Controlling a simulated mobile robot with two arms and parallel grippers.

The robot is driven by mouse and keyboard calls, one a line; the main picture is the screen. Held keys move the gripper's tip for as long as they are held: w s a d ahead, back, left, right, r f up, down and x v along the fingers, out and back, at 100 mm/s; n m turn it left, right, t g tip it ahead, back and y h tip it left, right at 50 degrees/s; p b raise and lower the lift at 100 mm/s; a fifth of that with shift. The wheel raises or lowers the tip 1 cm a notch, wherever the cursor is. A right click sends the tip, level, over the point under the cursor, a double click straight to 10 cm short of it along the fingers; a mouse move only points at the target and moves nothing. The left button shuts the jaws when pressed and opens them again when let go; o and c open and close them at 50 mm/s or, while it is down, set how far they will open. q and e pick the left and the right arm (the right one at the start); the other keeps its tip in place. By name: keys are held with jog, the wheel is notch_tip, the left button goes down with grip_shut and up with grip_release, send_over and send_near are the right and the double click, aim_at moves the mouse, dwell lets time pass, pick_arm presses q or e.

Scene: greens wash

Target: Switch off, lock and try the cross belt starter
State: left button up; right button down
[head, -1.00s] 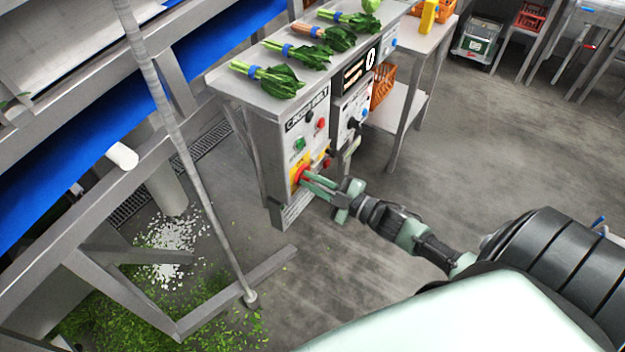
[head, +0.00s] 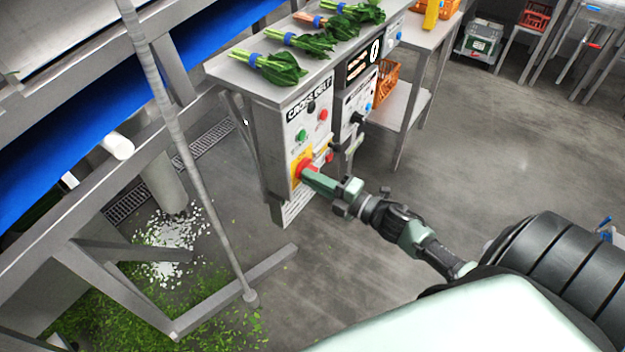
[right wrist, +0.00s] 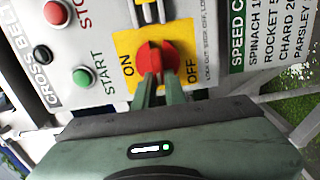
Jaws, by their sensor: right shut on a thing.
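The cross belt starter panel (head: 296,132) stands under the front of the bench, with a green start button (head: 302,135) and a red stop button (head: 323,114). Its red rotary switch (right wrist: 157,58) sits on a yellow plate (right wrist: 124,44) marked ON and OFF. My right gripper (head: 309,172) reaches it from the right. In the right wrist view its two green fingers (right wrist: 158,88) are shut on the red handle, which appears to point between ON and OFF, straight away from the gripper. No lock can be made out clearly. My left gripper is not in view.
Bunches of greens with blue bands (head: 270,65) lie on the bench top (head: 228,68). A second panel (head: 358,104) is just right of the starter. A slanted metal post (head: 190,165) and frame stand left, with spilled leaves on the floor. The floor to the right is open.

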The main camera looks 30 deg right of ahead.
jog(key=shift+f, duration=0.1)
jog(key=shift+n, duration=0.3)
jog(key=c, duration=1.5)
grip_release()
jog(key=shift+s, duration=0.1)
jog(key=b+v, duration=0.1)
jog(key=v, duration=0.6)
jog(key=shift+s+d, duration=0.15)
jog(key=shift+s, duration=0.2)
